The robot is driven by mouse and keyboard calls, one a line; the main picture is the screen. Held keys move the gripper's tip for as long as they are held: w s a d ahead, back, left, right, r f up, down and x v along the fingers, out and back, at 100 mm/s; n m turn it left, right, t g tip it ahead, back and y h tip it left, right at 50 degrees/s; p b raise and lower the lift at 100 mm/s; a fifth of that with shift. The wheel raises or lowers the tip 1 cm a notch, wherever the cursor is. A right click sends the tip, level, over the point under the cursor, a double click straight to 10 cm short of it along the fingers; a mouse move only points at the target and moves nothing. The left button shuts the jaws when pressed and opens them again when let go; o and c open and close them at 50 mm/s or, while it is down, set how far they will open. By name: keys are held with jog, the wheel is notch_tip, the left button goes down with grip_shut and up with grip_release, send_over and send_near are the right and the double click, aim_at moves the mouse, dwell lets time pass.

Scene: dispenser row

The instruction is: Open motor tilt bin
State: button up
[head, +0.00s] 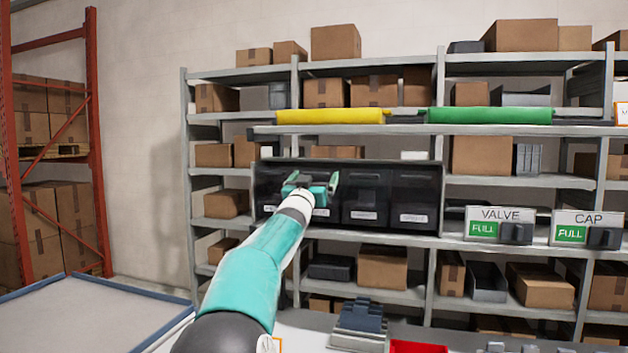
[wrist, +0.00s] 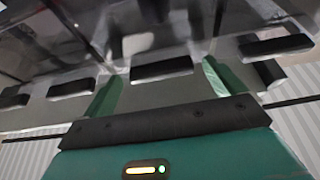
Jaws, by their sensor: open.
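A row of dark tilt bins (head: 364,188) sits on the middle shelf, each with a small white label too small to read, so I cannot tell by label which is the motor bin. My gripper (head: 312,182) is open in front of the second bin from the left and partly hides it. In the wrist view, my gripper's green fingers (wrist: 160,84) stand apart on either side of a black handle (wrist: 162,68) on a dark, see-through bin front. I cannot tell whether they touch it. The bins look upright and closed in the head view.
Further black handles (wrist: 71,87) lie close to both sides of my fingers. A yellow roll (head: 336,116) and a green roll (head: 490,116) lie above the bins. VALVE (head: 500,225) and CAP (head: 590,230) units stand right. A red tray (head: 418,347) is below.

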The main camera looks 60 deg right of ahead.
jog(key=shift+d, duration=0.1)
jog(key=shift+w, duration=0.1)
jog(key=c, duration=1.4)
